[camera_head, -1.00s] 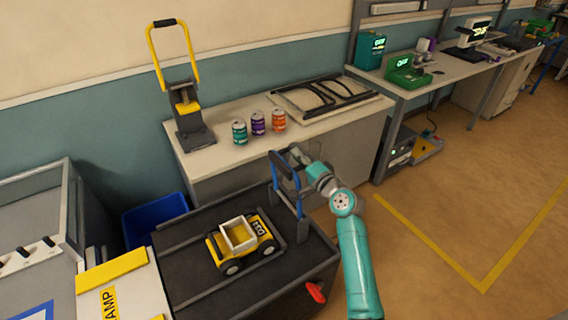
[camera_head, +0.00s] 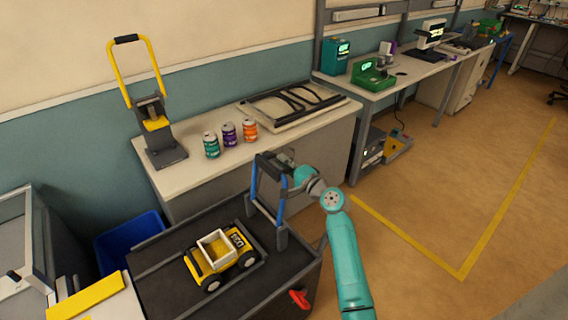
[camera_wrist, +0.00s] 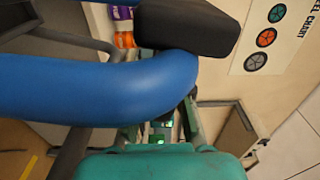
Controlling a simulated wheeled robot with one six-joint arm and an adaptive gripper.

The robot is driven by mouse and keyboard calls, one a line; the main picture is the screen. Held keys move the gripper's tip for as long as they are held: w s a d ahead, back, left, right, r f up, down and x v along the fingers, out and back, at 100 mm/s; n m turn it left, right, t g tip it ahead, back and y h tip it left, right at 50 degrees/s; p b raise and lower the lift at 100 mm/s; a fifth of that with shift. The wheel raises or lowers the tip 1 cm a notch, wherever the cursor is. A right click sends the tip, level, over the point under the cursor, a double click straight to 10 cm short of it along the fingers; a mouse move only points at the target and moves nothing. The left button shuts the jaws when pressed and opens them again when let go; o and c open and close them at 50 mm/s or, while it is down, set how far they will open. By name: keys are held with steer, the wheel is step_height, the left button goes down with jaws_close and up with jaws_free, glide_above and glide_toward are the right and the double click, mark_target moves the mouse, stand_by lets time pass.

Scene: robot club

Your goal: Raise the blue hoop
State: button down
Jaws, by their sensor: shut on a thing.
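The blue hoop (camera_head: 282,200) stands upright at the back right of the dark table (camera_head: 150,290), with blue side posts, dark feet and a dark grip across its top. In the wrist view its blue tube (camera_wrist: 90,88) crosses close in front of the camera, with a black part (camera_wrist: 188,24) above it. My gripper (camera_head: 286,168) is at the hoop's upper part and is shut on it. The fingertips are small in the head view and mostly hidden behind the blue tube in the wrist view.
A yellow toy truck (camera_head: 222,257) sits left of the hoop on the dark table; a red lever (camera_head: 299,299) is at its front. Behind, a bench holds three cans (camera_head: 229,135) and a yellow-handled hoop device (camera_head: 155,110). Open floor (camera_head: 420,200) lies right.

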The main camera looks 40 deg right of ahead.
steer(key=c, duration=1.1)
jaws_free()
steer(key=shift+d+f, duration=0.1)
steer(key=shift+d, duration=0.15)
steer(key=shift+s+a, duration=0.1)
steer(key=s, duration=1.1)
steer(key=shift+s, duration=0.4)
steer(key=s+a+f+n+g+h, duration=0.2)
steer(key=s+a+f+n+g, duration=0.15)
steer(key=s+a+f, duration=1.25)
steer(key=s+a+r+n, duration=0.4)
steer(key=s, duration=0.4)
steer(key=s+a+r+n+y, duration=0.1)
steer(key=s+a+r+n, duration=0.3)
steer(key=s, duration=0.5)
steer(key=s+a+r+n+y, duration=0.1)
steer(key=s+a+r+n, duration=0.3)
steer(key=s+n, duration=0.2)
steer(key=shift+s, duration=1.25)
